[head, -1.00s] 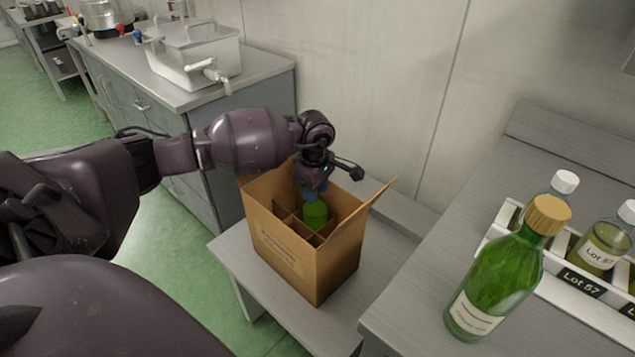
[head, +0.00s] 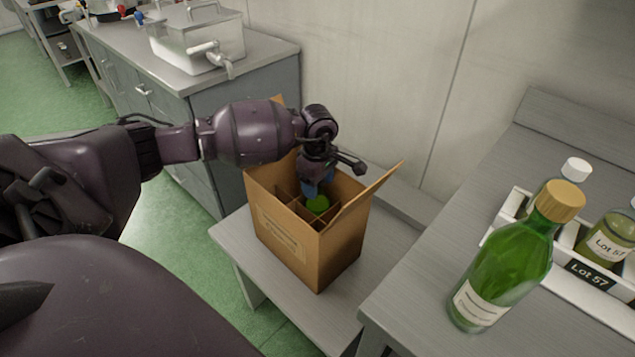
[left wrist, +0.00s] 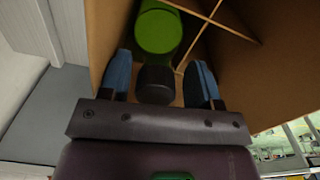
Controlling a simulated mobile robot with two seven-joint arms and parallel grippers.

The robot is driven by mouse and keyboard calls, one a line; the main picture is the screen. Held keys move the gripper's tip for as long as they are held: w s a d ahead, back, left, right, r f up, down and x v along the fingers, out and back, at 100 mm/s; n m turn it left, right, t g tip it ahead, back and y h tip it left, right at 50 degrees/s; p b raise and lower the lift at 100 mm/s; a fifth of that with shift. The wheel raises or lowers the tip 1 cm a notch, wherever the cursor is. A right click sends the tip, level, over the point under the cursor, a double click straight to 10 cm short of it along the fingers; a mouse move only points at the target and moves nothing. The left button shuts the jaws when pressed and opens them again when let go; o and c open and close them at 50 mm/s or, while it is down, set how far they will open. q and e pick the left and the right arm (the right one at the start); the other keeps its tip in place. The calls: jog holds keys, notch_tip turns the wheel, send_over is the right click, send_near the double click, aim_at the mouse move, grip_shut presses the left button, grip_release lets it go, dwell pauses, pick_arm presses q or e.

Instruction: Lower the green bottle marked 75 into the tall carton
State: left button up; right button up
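The tall carton (head: 283,238) stands open on a low grey bench, with cardboard dividers inside and a flap raised at the right. A green bottle (head: 317,204) is inside a compartment; only its upper part shows. In the left wrist view the bottle (left wrist: 158,32) has a dark cap, and no 75 can be read. My left gripper (head: 318,183) is over the carton, pointing down into it. Its blue fingers (left wrist: 160,82) stand either side of the dark cap, with a gap on both sides. My right gripper is not in view.
A larger green bottle with a gold cap (head: 505,262) stands on the right table. Behind it is a white rack (head: 510,225) of bottles labelled Lot 57. A steel tank (head: 198,45) sits on the left cabinet. The wall is close behind the carton.

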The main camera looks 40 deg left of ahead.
pick_arm(q)
jog(key=shift+f, duration=0.15)
notch_tip(320, 180, up, 10)
jog(key=shift+r+p, duration=0.1)
jog(key=shift+p, duration=0.65)
jog(key=shift+r, duration=0.4)
jog(key=shift+s, duration=0.15)
